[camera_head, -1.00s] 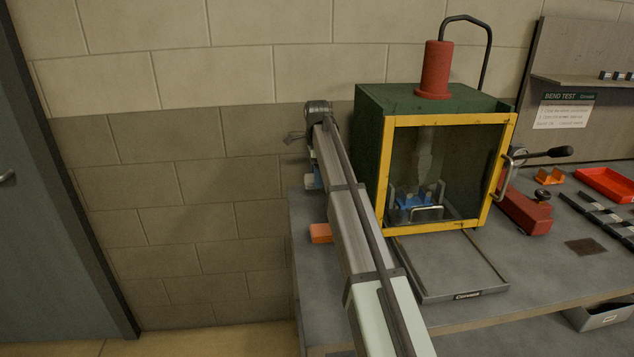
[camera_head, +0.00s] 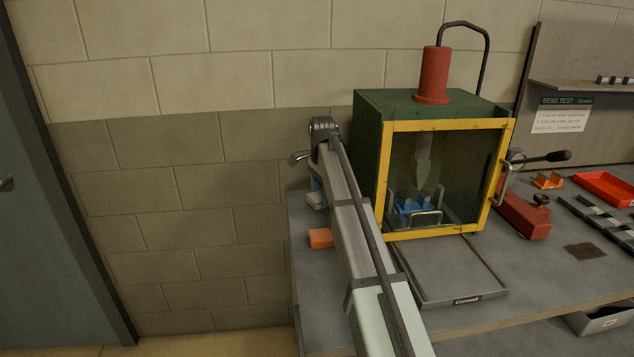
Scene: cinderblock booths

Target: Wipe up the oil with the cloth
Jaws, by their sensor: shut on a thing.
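My gripper (camera_head: 315,184) is mostly hidden behind my arm at the bench's back left. It points down, with a small bluish part showing. It is shut on a small pale thing (camera_head: 316,200), which looks like the cloth, low at the bench's left edge. I cannot tell whether the cloth touches the bench top. I cannot make out the oil for certain. A flat dark brown patch (camera_head: 585,250) lies on the right of the bench, but I cannot tell whether it is oil. My arm hides part of the bench top.
A green press box (camera_head: 366,165) with a yellow-framed front stands right of my arm. An orange block (camera_head: 321,238) lies left of my arm. A grey tray (camera_head: 455,276), a red clamp (camera_head: 524,212) and a red tray (camera_head: 607,186) are further right. A block wall is behind.

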